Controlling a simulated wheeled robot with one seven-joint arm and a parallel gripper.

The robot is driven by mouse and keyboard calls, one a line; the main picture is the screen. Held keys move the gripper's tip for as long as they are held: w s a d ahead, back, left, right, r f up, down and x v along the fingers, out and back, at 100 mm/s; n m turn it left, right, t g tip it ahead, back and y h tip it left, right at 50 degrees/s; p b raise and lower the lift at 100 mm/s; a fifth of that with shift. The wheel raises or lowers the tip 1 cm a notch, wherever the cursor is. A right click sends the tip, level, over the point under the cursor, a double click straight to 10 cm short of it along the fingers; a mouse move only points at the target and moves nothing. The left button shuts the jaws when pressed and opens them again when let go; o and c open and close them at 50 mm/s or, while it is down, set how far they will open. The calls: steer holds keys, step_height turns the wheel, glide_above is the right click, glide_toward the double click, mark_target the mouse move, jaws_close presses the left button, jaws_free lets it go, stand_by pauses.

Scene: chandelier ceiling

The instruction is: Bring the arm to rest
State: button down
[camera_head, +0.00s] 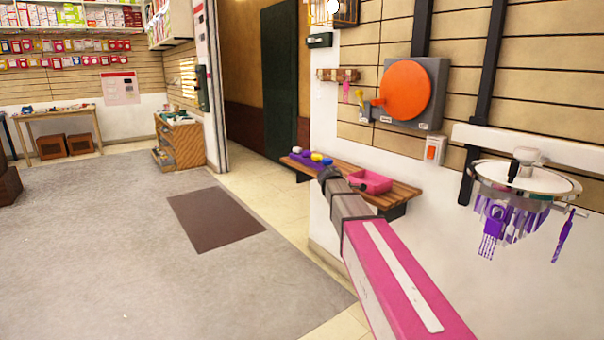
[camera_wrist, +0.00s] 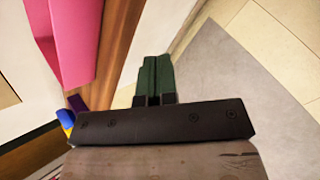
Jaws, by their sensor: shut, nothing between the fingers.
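My pink and grey arm (camera_head: 395,275) reaches from the lower right of the head view toward the wooden wall shelf. Its dark far end lies just in front of the shelf, and the fingers cannot be made out there. In the wrist view my gripper (camera_wrist: 155,62) shows dark green fingers pressed together, with nothing between them. They point out over the floor, beside the shelf edge.
The slatted wooden shelf (camera_head: 402,191) holds a pink tray (camera_head: 372,180) and small purple, yellow and white things. An orange disc (camera_head: 404,91) is on the wall. A round hanging rack (camera_head: 525,180) with purple items stands out at right. The carpet (camera_head: 110,270) at left is open.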

steer(key=s+f+m+g+y, duration=0.1)
steer(key=s+f+m+y, duration=0.1)
steer(key=s+f+m, duration=0.2)
steer(key=s+f+m+g+y, duration=0.2)
steer(key=s+f+m, duration=0.3)
steer(key=s+f, duration=0.5)
steer(key=s+f+m+g+y, duration=0.2)
steer(key=s+f+m, duration=0.3)
steer(key=s, duration=1.3)
step_height(320, 180, down, 3)
steer(key=shift+a+r+y, duration=0.1)
steer(key=shift+a+y, duration=0.35)
steer(key=shift+y, duration=0.25)
steer(key=shift+d, duration=0.1)
